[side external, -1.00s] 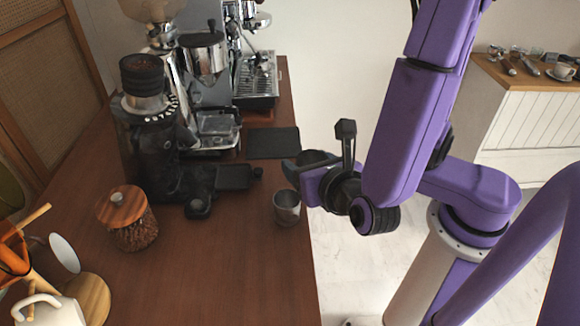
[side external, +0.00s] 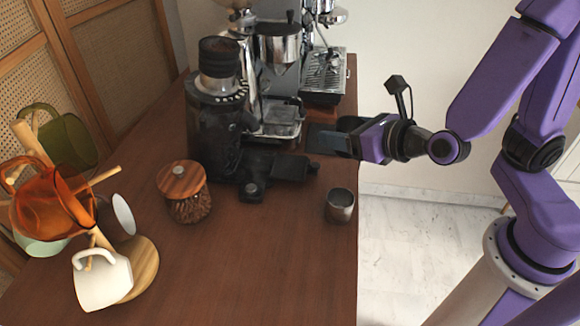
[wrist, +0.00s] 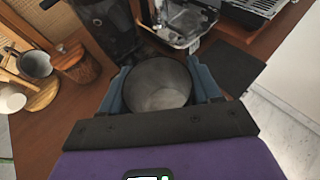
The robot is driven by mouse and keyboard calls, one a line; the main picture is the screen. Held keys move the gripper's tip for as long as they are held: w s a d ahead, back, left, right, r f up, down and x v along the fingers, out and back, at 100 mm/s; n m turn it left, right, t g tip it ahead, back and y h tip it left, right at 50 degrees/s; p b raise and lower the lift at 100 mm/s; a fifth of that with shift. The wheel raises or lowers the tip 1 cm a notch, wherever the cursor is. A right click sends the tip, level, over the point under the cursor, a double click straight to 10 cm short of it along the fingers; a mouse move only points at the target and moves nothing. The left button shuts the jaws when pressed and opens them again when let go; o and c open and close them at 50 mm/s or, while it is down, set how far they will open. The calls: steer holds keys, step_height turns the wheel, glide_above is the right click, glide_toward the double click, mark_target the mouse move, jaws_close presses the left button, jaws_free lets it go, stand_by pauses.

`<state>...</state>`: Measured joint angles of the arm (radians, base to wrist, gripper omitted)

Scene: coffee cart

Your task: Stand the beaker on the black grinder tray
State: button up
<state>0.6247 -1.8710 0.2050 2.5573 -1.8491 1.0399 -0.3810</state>
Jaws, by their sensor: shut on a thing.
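My gripper (side external: 342,140) is shut on a grey, open-topped vessel, which I take to be the beaker (wrist: 158,84). In the wrist view it sits between the two blue fingers, its mouth facing the camera. In the side view the gripper hides most of it; only a dark part (side external: 350,122) shows behind. My gripper is over the counter's right edge, near a black mat. The black grinder (side external: 215,125) stands to the left, with a flat black tray (side external: 262,164) in front of its base. The tray is apart from my gripper.
A small metal cup (side external: 340,206) stands on the counter near its right edge. A wooden-lidded jar (side external: 185,192) and a mug tree with mugs (side external: 103,278) stand left. The black mat (wrist: 222,66) lies by the espresso machine (side external: 322,70). The front counter is clear.

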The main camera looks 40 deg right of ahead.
steer(key=shift+d+r+n+y, duration=0.35)
steer(key=shift+n+y, duration=0.35)
steer(key=shift+y, duration=0.2)
steer(key=shift+a+x, duration=0.25)
steer(key=shift+x, duration=2.3)
glide_above(285, 165)
steer(key=f, duration=0.7)
steer(key=shift+s+d+f, duration=0.1)
steer(key=shift+s+f, duration=0.1)
steer(key=shift+w+f, duration=0.3)
steer(key=shift+f, duration=1.6)
steer(key=o, duration=1.1)
steer(key=shift+f, duration=0.1)
